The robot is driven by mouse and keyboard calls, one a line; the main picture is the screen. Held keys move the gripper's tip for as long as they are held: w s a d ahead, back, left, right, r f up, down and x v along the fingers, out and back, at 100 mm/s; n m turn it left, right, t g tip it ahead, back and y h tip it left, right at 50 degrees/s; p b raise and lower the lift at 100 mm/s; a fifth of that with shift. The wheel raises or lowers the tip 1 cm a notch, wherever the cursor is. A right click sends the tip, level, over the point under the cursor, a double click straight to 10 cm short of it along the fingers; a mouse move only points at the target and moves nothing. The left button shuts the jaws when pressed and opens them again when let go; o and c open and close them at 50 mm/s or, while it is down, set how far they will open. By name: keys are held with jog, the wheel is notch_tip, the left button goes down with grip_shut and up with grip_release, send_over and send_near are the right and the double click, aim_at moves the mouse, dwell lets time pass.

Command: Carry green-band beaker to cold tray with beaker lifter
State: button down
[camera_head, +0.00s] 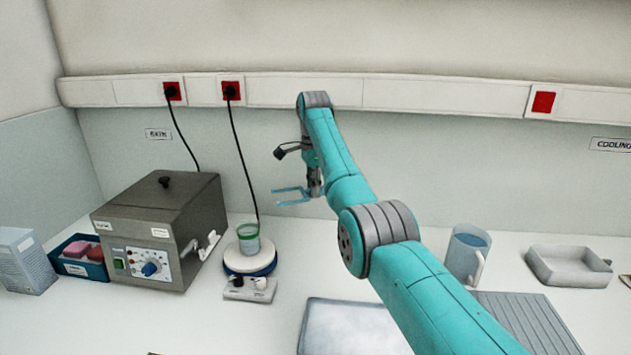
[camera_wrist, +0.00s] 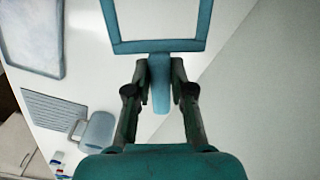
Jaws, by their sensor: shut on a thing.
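The green-band beaker (camera_head: 248,242) stands upright on a round white-and-blue hotplate (camera_head: 250,263). My gripper (camera_head: 314,188) is shut on the handle of the blue beaker lifter (camera_head: 290,191), whose fork points left, above and to the right of the beaker and apart from it. In the wrist view my gripper (camera_wrist: 160,75) grips the lifter's handle (camera_wrist: 160,95), and the square fork extends beyond it, with nothing in it. A grey-white shallow tray (camera_head: 568,268) sits at the right, near the COOLING sign; I cannot tell for certain that it is the cold tray.
A steel box with a dial (camera_head: 160,230) stands left of the hotplate. A blue bin (camera_head: 80,262) is farther left. A blue-filled jug (camera_head: 467,255), a ribbed mat (camera_head: 525,320) and a large pale tray (camera_head: 350,328) are on the right and front. A cord hangs behind the beaker.

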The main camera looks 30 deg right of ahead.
jog(key=shift+a+f, duration=0.75)
jog(key=shift+f, duration=3.7)
jog(key=w+a, duration=0.2)
jog(key=a, duration=0.7)
jog(key=shift+a, duration=0.35)
jog(key=shift+a+r, duration=0.1)
jog(key=shift+r, duration=0.9)
